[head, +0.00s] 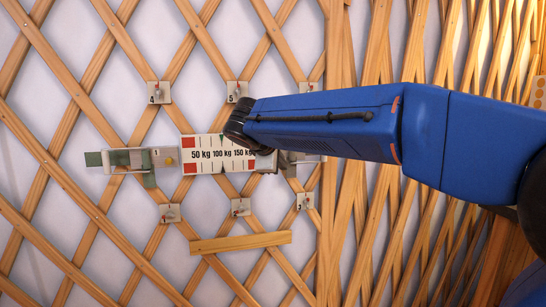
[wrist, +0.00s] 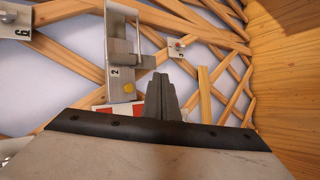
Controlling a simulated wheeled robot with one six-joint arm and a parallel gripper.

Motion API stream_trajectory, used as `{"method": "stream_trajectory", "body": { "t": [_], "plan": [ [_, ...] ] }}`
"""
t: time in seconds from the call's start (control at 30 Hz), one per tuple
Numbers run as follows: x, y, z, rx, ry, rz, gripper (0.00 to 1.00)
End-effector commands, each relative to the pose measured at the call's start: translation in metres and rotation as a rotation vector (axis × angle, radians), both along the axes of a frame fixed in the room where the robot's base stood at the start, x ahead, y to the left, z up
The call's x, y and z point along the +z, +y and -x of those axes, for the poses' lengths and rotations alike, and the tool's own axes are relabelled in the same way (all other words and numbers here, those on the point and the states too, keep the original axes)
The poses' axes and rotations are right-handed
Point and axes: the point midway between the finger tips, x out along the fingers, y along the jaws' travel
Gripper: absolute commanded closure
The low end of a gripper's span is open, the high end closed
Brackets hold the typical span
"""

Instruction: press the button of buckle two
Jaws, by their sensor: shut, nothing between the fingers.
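Buckle two (wrist: 122,50) is a grey metal buckle with a label "2" in the wrist view, left of my gripper. Its yellow button (wrist: 129,88) shows on the plate at its near end. My gripper (wrist: 160,80) is shut and empty, its fingers just right of the yellow button in the picture. I see a gap between them in the picture, but cannot tell the depth. In the head view my blue arm hides most of the buckle two area and my gripper.
Buckle one (head: 134,158) is at the left, with a strip marked 50, 100 and 150 kg (head: 214,155) beside it. Small plates with red-tipped pegs (head: 158,92) sit on the wooden lattice (head: 75,185). A wooden board (wrist: 290,70) stands at the right of the wrist view.

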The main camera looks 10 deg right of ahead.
Motion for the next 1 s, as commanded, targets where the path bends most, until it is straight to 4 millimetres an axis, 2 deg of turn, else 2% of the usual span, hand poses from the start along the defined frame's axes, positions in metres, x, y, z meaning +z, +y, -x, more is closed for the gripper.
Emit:
{"method": "stream_trajectory", "body": {
  "t": [0.47,1.0],
  "plan": [
    [0.000,0.000,-0.005,0.000,0.000,0.002,1.00],
    [0.000,0.000,-0.064,-0.001,0.000,0.002,1.00]
  ]
}}
